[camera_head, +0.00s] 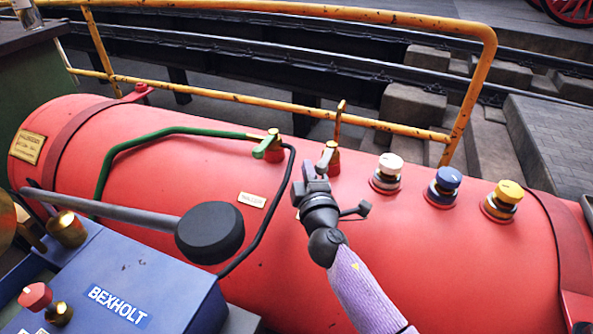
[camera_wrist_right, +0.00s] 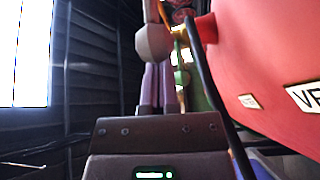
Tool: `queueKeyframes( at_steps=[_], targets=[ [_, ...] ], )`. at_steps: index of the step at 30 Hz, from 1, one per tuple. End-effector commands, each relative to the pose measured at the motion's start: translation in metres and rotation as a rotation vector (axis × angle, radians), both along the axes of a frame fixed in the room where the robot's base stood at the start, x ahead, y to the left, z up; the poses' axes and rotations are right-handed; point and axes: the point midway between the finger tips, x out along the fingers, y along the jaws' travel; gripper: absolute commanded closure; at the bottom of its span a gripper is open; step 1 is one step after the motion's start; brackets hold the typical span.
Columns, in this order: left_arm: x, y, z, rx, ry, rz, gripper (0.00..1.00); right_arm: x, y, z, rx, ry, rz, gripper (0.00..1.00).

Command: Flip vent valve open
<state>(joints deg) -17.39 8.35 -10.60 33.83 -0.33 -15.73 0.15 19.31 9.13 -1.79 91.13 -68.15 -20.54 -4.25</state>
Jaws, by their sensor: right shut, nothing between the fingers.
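The valve (camera_head: 332,160) nearest my right gripper stands on top of the red boiler, with a brass body, a red base and a pale lever. I take it for the vent valve. My right gripper (camera_head: 312,177) is shut and empty, just in front of and left of this valve. Its fingertips overlap the lever in the picture, so I cannot tell whether they touch. In the right wrist view, a white plate (camera_wrist_right: 308,97) on the boiler begins with "VE"; the rest is cut off. My left gripper is not in view.
A green-handled valve (camera_head: 272,148) stands to the left. White (camera_head: 389,165), blue (camera_head: 446,180) and yellow (camera_head: 506,195) knobs stand to the right. A yellow rail (camera_head: 270,101) runs behind. A grey rod with a black round head (camera_head: 210,232) crosses front left above a blue box (camera_head: 120,285).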

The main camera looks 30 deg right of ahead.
Motion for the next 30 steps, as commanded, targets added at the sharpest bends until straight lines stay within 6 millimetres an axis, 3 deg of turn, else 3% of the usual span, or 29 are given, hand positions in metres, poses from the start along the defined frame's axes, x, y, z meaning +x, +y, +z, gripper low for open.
queueKeyframes(
  at_steps=[17, 30],
  targets=[
    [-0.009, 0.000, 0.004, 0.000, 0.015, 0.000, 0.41, -0.005, -0.004, 0.000, 0.000, 0.001, 0.042, 1.00],
    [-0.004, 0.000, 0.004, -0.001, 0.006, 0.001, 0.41, -0.011, -0.008, 0.000, 0.000, 0.001, 0.117, 1.00]
  ],
)
